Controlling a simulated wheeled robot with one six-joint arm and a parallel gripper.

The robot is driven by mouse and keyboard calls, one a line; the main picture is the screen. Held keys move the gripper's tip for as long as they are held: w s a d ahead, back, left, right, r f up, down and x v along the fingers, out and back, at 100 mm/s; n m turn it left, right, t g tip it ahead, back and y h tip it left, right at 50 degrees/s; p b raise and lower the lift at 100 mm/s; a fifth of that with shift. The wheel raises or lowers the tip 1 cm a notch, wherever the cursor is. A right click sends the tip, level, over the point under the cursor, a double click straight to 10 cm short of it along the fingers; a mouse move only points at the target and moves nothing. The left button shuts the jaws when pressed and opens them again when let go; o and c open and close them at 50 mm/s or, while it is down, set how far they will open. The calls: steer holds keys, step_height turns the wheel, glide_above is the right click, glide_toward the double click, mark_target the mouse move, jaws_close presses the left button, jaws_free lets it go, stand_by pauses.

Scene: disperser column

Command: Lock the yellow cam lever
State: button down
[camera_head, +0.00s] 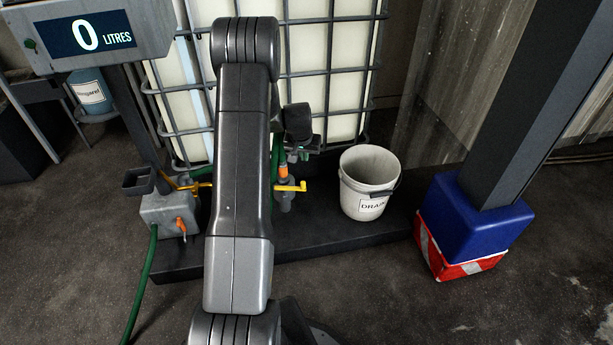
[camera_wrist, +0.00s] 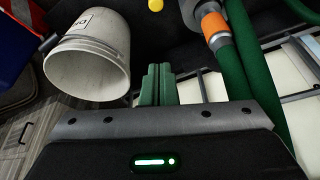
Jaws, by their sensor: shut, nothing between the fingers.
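A yellow lever (camera_head: 292,188) sticks out to the right from the grey coupling below the tank's front, just right of my arm. Another yellow bar (camera_head: 188,185) shows left of my arm, above the grey box. In the wrist view a yellow rounded end (camera_wrist: 155,5) shows at the top edge, beside the grey coupling (camera_wrist: 200,12) with its orange ring (camera_wrist: 214,27). My gripper (camera_wrist: 157,72) has green fingers, shut together and empty, apart from the yellow end. In the head view my gripper (camera_head: 302,155) is above the lever. My arm hides part of the coupling area.
A white bucket labelled drain (camera_head: 367,185) stands right of the lever. The caged tank (camera_head: 325,60) is behind. A green hose (camera_wrist: 257,75) runs close to the fingers. A grey box (camera_head: 168,214) and a padded post (camera_head: 470,225) stand on either side.

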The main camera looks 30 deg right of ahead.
step_height(320, 180, down, 10)
steer(key=b, duration=0.3)
steer(key=shift+s+a+r, duration=0.25)
steer(key=shift+s, duration=0.05)
steer(key=shift+s+f+m+b, duration=0.1)
steer(key=shift+m+b, duration=0.2)
steer(key=shift+b, duration=0.1)
